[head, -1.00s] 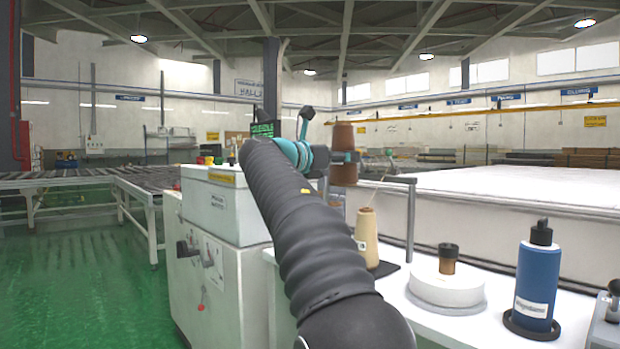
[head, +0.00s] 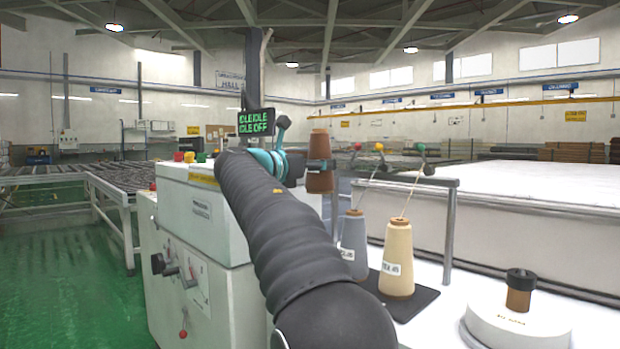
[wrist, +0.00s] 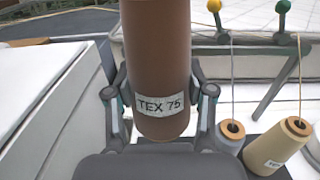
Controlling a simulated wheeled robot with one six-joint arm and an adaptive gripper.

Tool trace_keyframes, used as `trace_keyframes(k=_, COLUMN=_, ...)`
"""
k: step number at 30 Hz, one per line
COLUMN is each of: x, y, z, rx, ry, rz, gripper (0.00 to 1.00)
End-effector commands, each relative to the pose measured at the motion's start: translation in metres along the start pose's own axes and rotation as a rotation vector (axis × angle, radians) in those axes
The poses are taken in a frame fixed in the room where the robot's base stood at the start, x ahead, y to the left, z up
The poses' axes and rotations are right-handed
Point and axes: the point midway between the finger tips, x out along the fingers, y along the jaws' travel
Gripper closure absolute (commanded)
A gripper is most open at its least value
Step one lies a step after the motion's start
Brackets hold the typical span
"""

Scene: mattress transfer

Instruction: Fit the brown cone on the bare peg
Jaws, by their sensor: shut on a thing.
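The brown cone (head: 319,162) is upright in my gripper (head: 305,168), held in the air over the near end of the white table. In the wrist view the brown cone (wrist: 158,60) fills the middle, with a white "TEX 75" label facing the camera. The fingers of my gripper (wrist: 160,100) are shut on it from both sides. A grey cone (head: 353,245) and a cream cone (head: 397,258) stand on a dark mat (head: 425,298) below and to the right; threads rise from them. The bare peg is not seen; my arm and the held cone may hide it.
A rail (head: 405,180) with coloured thread guides stands over the mat. A white round device (head: 518,328) with a brown spool sits at the lower right. A white machine cabinet (head: 205,260) is at left. A large white mattress (head: 530,220) lies behind the table.

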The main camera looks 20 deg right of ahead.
Motion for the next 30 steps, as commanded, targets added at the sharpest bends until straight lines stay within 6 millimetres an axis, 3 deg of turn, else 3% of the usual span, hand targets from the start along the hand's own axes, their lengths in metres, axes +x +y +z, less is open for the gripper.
trace_keyframes(k=9, x=0.002, y=-0.004, z=-0.031, rx=0.000, ry=-0.001, rz=-0.003, gripper=0.93)
trace_keyframes(k=30, x=-0.004, y=-0.002, z=-0.040, rx=0.004, ry=0.007, rz=0.009, gripper=0.93)
